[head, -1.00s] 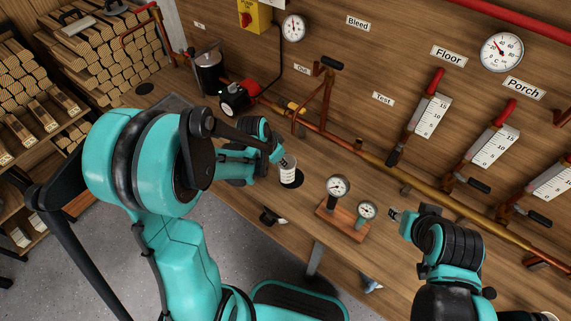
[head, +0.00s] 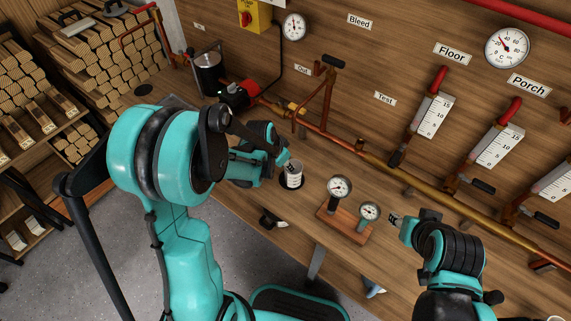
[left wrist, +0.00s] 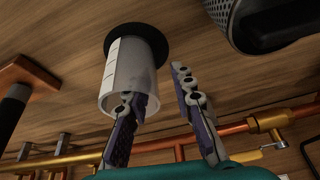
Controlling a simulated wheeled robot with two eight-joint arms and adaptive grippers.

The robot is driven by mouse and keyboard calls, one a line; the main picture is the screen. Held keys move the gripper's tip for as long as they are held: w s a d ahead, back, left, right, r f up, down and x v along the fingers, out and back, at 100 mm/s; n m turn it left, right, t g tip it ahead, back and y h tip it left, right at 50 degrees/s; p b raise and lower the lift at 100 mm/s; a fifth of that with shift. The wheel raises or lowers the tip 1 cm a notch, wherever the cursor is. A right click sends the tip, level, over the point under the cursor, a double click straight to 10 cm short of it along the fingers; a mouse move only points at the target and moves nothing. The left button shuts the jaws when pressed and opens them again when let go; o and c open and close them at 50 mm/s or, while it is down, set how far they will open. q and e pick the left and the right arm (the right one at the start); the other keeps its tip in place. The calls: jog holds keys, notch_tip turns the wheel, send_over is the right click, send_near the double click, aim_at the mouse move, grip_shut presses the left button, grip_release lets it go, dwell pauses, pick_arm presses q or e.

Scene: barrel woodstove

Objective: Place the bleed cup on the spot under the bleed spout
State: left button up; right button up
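The bleed cup (head: 295,173), white with scale marks, stands on the bench over a round black spot (head: 286,184). In the left wrist view the cup (left wrist: 117,72) shows its open mouth toward me, with the black disc (left wrist: 150,37) at its far end. My left gripper (head: 287,163) is at the cup's rim. In the left wrist view its fingers (left wrist: 165,105) are spread, one overlapping the cup's mouth and the other clear of its outer wall. My right gripper (head: 394,218) is empty, with small spread fingertips, right of the gauge stand.
A wooden block with two gauges (head: 345,228) stands right of the cup. A dark canister (head: 208,75) and pump (head: 234,94) stand at the left.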

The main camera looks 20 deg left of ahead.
pick_arm(q)
jog(key=shift+r, duration=0.15)
jog(key=p+v, duration=0.5)
jog(key=v, duration=0.6)
jog(key=s+r+n+t+y, duration=0.1)
jog(key=s+r+n, duration=0.1)
jog(key=s+r, duration=0.2)
jog(key=s+r+n+t+y, duration=0.1)
jog(key=s+r, duration=0.4)
jog(key=s, duration=0.5)
jog(key=d+n+t, duration=0.1)
jog(key=n, duration=0.1)
jog(key=shift+r+n, duration=0.3)
jog(key=shift+f, duration=0.1)
jog(key=shift+f, duration=0.1)
